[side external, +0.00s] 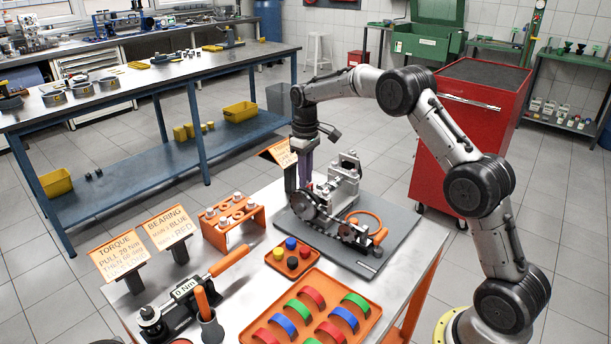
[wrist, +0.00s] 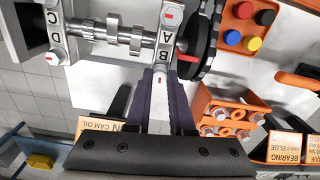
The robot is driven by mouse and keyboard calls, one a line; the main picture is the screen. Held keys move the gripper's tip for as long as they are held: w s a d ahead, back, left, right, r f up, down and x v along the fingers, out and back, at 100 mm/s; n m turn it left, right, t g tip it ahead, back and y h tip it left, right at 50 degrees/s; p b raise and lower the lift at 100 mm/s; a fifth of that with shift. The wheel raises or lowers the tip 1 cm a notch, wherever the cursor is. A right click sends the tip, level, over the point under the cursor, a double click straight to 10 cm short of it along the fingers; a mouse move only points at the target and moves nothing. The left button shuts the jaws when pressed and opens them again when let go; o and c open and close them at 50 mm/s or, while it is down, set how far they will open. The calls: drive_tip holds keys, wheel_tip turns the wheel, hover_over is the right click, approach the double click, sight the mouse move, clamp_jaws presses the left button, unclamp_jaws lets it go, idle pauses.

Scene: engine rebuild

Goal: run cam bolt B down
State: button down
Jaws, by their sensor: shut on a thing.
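Cam bolt B (wrist: 160,77) has a pale head with a red mark, beside the letter B on the pale bearing cap (wrist: 166,48) in the wrist view. My gripper (wrist: 161,75) is shut on this bolt, with a dark purple finger on each side of the head. In the side view my gripper (side external: 305,176) points down at the left part of the engine assembly (side external: 345,182). The bolt is hidden there. The camshaft (wrist: 118,34) runs from this cap to another cap (wrist: 55,30) marked C and D. The bolt's shank is hidden, so I cannot tell how deep it sits.
An orange rack (side external: 232,231) of pale-topped parts stands left of the grey mat (side external: 335,253). A plate of coloured caps (side external: 292,270) and an orange tray of bearing shells (side external: 260,322) lie in front. A torque wrench (side external: 205,284) reads 0 Nm. A sign (side external: 279,153) stands behind my gripper.

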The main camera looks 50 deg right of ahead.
drive_tip(key=m, duration=0.3)
drive_tip(key=r+m, duration=0.1)
drive_tip(key=m, duration=0.1)
drive_tip(key=shift+w+m, duration=0.1)
drive_tip(key=shift+m, duration=0.3)
drive_tip(key=m, duration=1.3)
drive_tip(key=shift+d, duration=0.1)
drive_tip(key=c, duration=1.1)
unclamp_jaws()
drive_tip(key=o, duration=0.3)
drive_tip(key=shift+f, duration=0.3)
